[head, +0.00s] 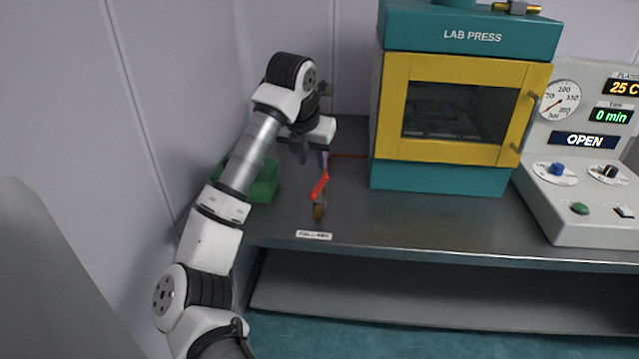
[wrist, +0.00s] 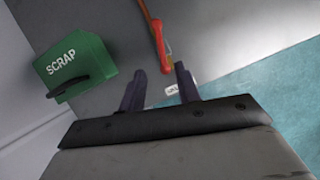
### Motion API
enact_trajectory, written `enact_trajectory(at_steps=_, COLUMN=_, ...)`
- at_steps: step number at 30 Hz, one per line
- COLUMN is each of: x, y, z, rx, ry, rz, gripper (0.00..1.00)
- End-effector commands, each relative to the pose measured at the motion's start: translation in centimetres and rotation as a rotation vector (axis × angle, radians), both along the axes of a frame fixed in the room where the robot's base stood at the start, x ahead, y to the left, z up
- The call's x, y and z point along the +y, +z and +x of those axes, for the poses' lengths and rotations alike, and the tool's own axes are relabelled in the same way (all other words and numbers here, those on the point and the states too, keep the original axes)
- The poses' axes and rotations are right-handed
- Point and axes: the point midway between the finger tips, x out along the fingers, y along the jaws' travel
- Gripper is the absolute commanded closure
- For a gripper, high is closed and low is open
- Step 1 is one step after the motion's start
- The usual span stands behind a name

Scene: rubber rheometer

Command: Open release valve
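The release valve has a red lever (head: 320,186) and a brass-coloured body (head: 319,211) on the grey bench, left of the press. In the wrist view its red lever (wrist: 159,44) points down between the tips of my fingers. My gripper (head: 313,160) is above and just behind the lever, pointing down. In the wrist view my gripper (wrist: 160,78) is open, with a gap between its two dark fingers and nothing held. I cannot tell whether a finger touches the lever. A small white label (head: 313,235) lies in front of the valve; its text is too small to read.
A green scrap bin (head: 264,184) stands left of the valve, partly behind my arm; it reads SCRAP in the wrist view (wrist: 75,65). The lab press (head: 440,178) with a yellow door frame stands right. A control panel (head: 590,215) shows OPEN. The bench (head: 420,222) in front is clear.

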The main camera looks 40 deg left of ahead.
Motion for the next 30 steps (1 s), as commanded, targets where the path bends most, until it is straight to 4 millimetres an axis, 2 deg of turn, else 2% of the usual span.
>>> enact_trajectory(at_steps=9, x=0.6, y=-6.2, z=2.6, rx=-0.002, ry=-0.004, rz=-0.006, gripper=0.67)
enact_trajectory(at_steps=15, x=1.0, y=-9.0, z=3.7, rx=-0.004, ry=-0.005, rz=-0.005, gripper=0.67)
enact_trajectory(at_steps=21, x=1.1, y=-10.1, z=4.1, rx=-0.004, ry=-0.004, rz=-0.004, gripper=0.67)
enact_trajectory(at_steps=29, x=1.1, y=-10.2, z=4.1, rx=-0.005, ry=-0.005, rz=-0.002, gripper=0.67)
enact_trajectory(at_steps=30, x=1.1, y=-10.2, z=4.1, rx=-0.005, ry=-0.005, rz=-0.002, gripper=0.72)
